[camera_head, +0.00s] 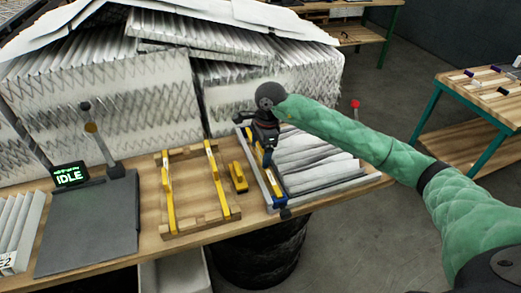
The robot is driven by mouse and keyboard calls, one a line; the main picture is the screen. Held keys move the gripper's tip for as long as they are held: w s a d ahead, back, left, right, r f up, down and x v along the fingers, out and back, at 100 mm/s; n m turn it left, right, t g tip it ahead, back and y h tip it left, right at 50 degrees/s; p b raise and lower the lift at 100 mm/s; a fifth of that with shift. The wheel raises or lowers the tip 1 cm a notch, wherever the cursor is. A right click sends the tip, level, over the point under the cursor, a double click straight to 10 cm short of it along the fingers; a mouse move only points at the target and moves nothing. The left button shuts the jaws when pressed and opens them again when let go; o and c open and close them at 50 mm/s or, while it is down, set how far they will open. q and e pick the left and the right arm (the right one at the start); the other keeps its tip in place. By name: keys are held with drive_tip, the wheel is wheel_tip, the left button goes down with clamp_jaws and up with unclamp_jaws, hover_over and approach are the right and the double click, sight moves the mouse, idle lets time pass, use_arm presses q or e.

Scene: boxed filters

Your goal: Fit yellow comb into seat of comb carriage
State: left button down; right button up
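My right gripper (266,150) comes down from the green arm over the left edge of a grey tray (347,185). Below it is a blue slide with yellow parts (275,185), which looks like the comb carriage; its seat is hidden or too small to make out. A short yellow block (238,177) lies on the bench just left of the tray. Two long yellow strips, left (168,195) and right (217,182), lie on a wooden frame. I cannot tell which yellow piece is the comb, or whether my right gripper holds anything. My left gripper is out of view.
White pleated filter material (310,165) lies in the grey tray. Large pleated stacks (95,105) fill the back of the bench (150,245). A dark plate (90,228) and an IDLE display (70,175) are at left. Another wooden table (480,95) stands at right.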

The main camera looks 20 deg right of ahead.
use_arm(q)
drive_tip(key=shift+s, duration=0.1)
use_arm(e)
drive_tip(key=shift+r, duration=0.1)
drive_tip(key=shift+r, duration=0.4)
drive_tip(key=shift+d+r+b, duration=0.25)
drive_tip(key=shift+r+b, duration=0.3)
drive_tip(key=shift+r, duration=0.45)
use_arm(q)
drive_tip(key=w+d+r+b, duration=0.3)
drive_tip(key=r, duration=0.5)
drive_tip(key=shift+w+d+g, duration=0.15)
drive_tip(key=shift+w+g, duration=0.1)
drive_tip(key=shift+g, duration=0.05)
use_arm(e)
wheel_tip(320, 180, up, 9)
drive_tip(key=d, duration=0.1)
drive_tip(key=shift+d, duration=0.2)
